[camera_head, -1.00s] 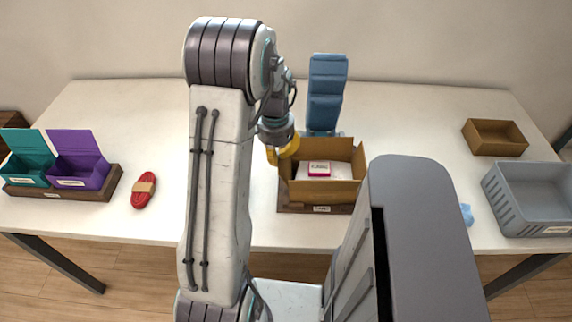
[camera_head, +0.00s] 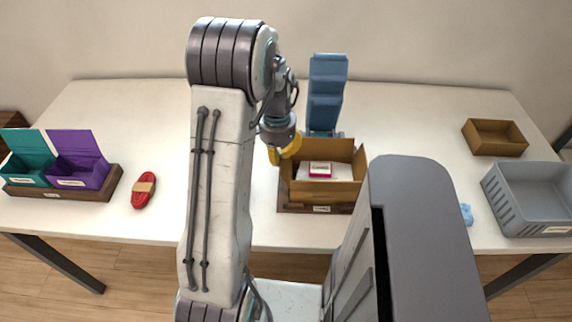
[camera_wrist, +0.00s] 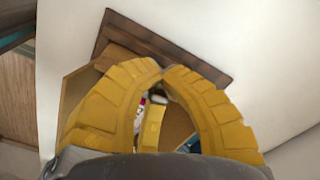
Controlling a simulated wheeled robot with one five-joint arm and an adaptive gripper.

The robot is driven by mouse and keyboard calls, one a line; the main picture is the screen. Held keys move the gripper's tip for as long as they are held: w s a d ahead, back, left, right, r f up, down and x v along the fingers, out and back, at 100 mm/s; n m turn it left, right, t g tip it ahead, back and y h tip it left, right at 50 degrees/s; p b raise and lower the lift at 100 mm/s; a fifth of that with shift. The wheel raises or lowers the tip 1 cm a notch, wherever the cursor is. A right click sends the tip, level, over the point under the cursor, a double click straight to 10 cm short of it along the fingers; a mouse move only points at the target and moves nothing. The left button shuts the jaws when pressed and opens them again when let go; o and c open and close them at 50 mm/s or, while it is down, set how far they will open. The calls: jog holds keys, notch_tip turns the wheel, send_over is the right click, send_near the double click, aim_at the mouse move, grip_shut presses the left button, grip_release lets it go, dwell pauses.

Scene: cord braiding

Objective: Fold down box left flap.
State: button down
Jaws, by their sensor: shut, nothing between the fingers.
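The open cardboard box (camera_head: 322,190) stands on a dark wooden base on the table, with a white and pink labelled packet (camera_head: 320,170) inside. Its right flap (camera_head: 360,162) stands up. The left flap is mostly hidden by my gripper in the head view. My gripper (camera_head: 282,158), with yellow fingers, is at the box's left edge, at about rim height. In the wrist view my gripper (camera_wrist: 163,78) is shut and empty, with a box panel (camera_wrist: 80,88) showing beside the left finger. I cannot tell whether the fingers touch the flap.
A blue stepped stand (camera_head: 327,95) is right behind the box. A red cord bundle (camera_head: 144,188) and teal and purple boxes (camera_head: 82,175) lie to the left. A brown tray (camera_head: 494,138) and grey crate (camera_head: 530,196) are to the right.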

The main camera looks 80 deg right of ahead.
jog(key=shift+a+f, duration=0.3)
jog(key=shift+a, duration=0.05)
jog(key=shift+w+r+p, duration=0.1)
jog(key=shift+r+p, duration=0.3)
jog(key=shift+p, duration=0.05)
jog(key=shift+s+d+r+p, duration=0.15)
jog(key=shift+s+r+p, duration=0.15)
jog(key=shift+s+r, duration=0.15)
jog(key=shift+s+d+r+p, duration=0.1)
jog(key=shift+s+r+p, duration=0.2)
jog(key=shift+s, duration=0.5)
jog(key=shift+s, duration=0.15)
jog(key=shift+s+d, duration=0.25)
jog(key=shift+s, duration=0.5)
